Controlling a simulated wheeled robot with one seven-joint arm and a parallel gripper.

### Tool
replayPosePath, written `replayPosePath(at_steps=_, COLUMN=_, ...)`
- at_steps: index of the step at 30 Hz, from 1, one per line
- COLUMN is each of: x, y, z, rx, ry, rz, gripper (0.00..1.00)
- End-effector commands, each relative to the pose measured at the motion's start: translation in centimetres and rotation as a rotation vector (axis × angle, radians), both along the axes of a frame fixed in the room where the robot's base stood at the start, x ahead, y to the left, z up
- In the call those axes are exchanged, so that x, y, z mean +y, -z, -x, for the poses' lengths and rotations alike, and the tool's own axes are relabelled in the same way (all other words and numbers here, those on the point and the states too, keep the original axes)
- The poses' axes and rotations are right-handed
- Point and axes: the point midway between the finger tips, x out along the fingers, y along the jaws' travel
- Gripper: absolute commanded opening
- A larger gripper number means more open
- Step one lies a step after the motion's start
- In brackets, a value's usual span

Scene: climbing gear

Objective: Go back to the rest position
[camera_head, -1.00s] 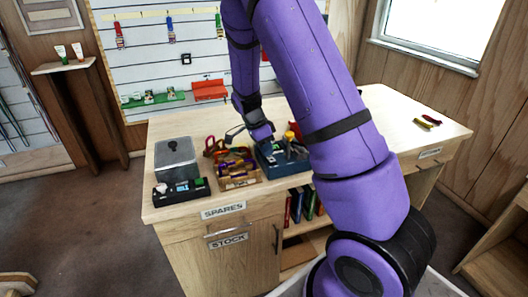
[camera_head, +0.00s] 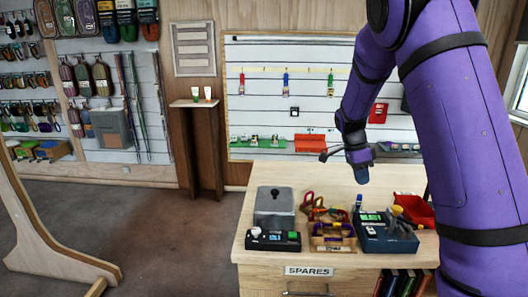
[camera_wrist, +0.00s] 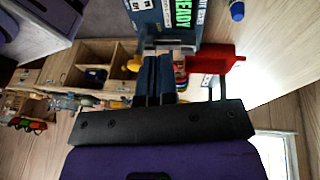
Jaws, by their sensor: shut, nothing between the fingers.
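My gripper (camera_head: 361,178) hangs above the workbench in the head view, its blue fingers pointing down. It is shut and empty, apart from the items below. In the wrist view the two dark blue fingers (camera_wrist: 158,62) lie close together. Behind them shows the blue device (camera_wrist: 200,28) with a green READY screen. In the head view this blue device (camera_head: 385,236) stands on the bench below and right of my gripper.
The bench (camera_head: 338,185) carries a grey lidded box (camera_head: 273,210), a black device (camera_head: 273,241), a wooden tray (camera_head: 333,243) of gear and a red bin (camera_head: 412,207). A slatted wall panel (camera_head: 270,110) stands behind. Open floor (camera_head: 150,220) lies left.

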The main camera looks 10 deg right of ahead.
Motion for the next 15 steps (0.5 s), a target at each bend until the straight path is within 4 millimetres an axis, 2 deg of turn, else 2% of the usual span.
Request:
replayPosePath(at_steps=4, x=0.5, y=-1.4, z=0.7, rx=-0.017, ry=-0.051, rz=-0.034, gripper=0.00)
replayPosePath(at_steps=7, x=1.3, y=-3.3, z=2.0, rx=-0.040, ry=-0.139, rz=-0.084, gripper=0.00)
replayPosePath(at_steps=15, x=4.2, y=-9.2, z=7.0, rx=-0.126, ry=-0.472, rz=-0.209, gripper=0.00)
